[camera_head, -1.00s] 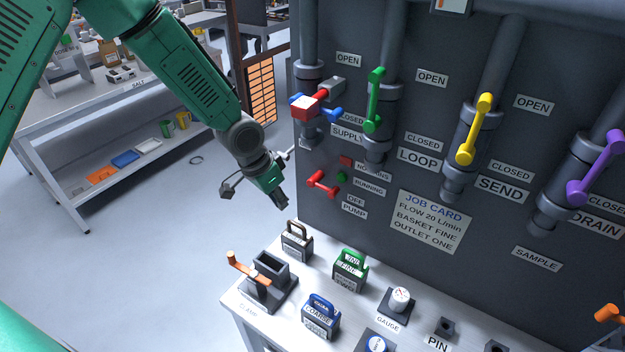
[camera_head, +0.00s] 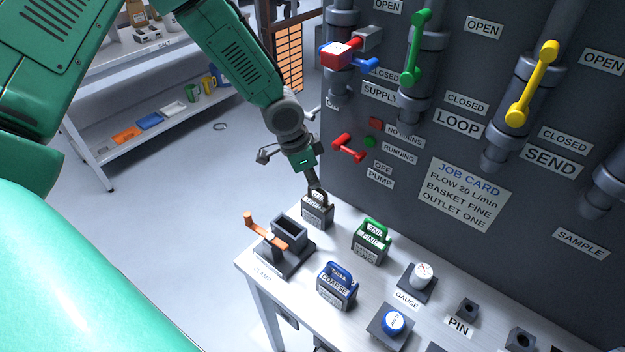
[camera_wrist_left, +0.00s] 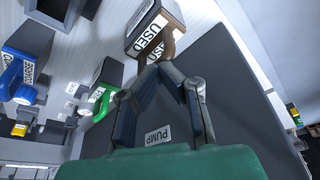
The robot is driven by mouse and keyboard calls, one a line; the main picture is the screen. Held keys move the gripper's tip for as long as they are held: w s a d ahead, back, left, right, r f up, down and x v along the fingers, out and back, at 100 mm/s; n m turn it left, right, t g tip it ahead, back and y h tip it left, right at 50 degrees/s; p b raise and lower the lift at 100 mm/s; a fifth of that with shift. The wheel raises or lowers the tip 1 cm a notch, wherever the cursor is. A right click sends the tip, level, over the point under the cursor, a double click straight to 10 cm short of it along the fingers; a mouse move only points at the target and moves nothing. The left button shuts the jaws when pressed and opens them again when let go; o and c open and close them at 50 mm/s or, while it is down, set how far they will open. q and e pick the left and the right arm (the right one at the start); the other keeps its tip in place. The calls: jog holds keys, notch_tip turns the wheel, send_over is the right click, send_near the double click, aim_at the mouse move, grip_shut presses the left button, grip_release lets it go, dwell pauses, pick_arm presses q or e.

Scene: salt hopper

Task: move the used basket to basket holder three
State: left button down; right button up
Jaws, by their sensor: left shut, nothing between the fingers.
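The used basket (camera_head: 317,213) is a dark block with a white USED label and a brown loop handle. It stands at the back left of the bench, by the panel. In the left wrist view the used basket (camera_wrist_left: 150,30) and its handle lie just beyond my fingertips. My left gripper (camera_head: 316,186) is shut and empty, right at the handle; I cannot tell whether it touches. In the left wrist view its fingers (camera_wrist_left: 164,70) converge at the tips. No holder label THREE is readable. A label TWO is at the green fine basket (camera_head: 370,243). My right gripper is not in view.
An empty dark clamp socket (camera_head: 289,229) with an orange lever (camera_head: 266,232) stands left of the baskets. The blue coarse basket (camera_head: 337,287) is in front. A gauge (camera_head: 422,275) and a blue-topped knob (camera_head: 394,321) are further right. The valve panel (camera_head: 400,165) rises behind.

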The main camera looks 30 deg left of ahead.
pick_arm(q)
jog(key=shift+d, duration=0.1)
jog(key=shift+d+r, duration=0.2)
jog(key=shift+d, duration=0.05)
jog(key=shift+d+r+p, duration=0.1)
jog(key=shift+r+p, duration=0.1)
jog(key=shift+p, duration=0.15)
jog(key=shift+r+p, duration=1.35)
jog(key=shift+p, duration=0.05)
jog(key=shift+a, duration=0.25)
jog(key=shift+s+a+r, duration=0.1)
jog(key=shift+a+r, duration=0.05)
jog(key=shift+r, duration=0.05)
jog(key=v, duration=1.1)
